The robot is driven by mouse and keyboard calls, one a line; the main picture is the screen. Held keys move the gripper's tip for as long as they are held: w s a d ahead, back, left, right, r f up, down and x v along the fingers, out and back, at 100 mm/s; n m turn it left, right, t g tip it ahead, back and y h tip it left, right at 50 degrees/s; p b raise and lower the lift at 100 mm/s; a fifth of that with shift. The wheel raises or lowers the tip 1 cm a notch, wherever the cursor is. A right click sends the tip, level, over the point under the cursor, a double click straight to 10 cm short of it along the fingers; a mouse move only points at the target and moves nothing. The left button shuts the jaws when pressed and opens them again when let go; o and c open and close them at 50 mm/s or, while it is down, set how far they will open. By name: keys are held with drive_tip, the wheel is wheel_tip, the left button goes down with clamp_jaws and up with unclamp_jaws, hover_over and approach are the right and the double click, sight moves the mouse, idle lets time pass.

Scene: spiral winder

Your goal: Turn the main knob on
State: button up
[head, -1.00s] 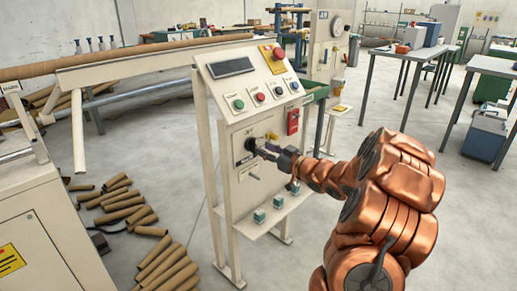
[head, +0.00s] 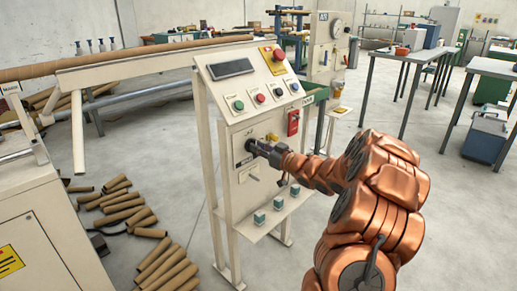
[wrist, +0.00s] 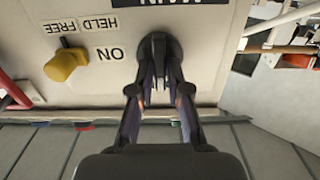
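The main knob (wrist: 176,52) is a black round switch on the cream control panel (head: 232,187). In the wrist view, which sees the panel upside down, "MAIN" stands at the top edge and "ON" beside the knob on the left. My gripper (wrist: 159,68) is at the knob, its two dark fingers drawn close together on the knob's middle part.
A yellow knob (wrist: 66,64) marked "FREE" and "HELD" is near the main knob. A red emergency button (head: 278,54) and several coloured buttons sit higher on the panel. A red box (head: 293,123) is on its right. Cardboard tubes (head: 158,256) lie on the floor at left.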

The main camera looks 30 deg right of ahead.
clamp_jaws()
drive_tip(key=shift+r+m+p, duration=0.15)
drive_tip(key=shift+m+p, duration=0.25)
drive_tip(key=shift+p, duration=0.75)
drive_tip(key=m+p, duration=0.5)
drive_tip(key=p, duration=0.3)
drive_tip(key=m+p, duration=0.6)
drive_tip(key=p, duration=0.2)
drive_tip(key=f+m+p, duration=0.1)
drive_tip(key=m+p, duration=0.5)
drive_tip(key=p, duration=0.2)
drive_tip(key=shift+d, duration=0.3)
drive_tip(key=o, duration=0.5)
unclamp_jaws()
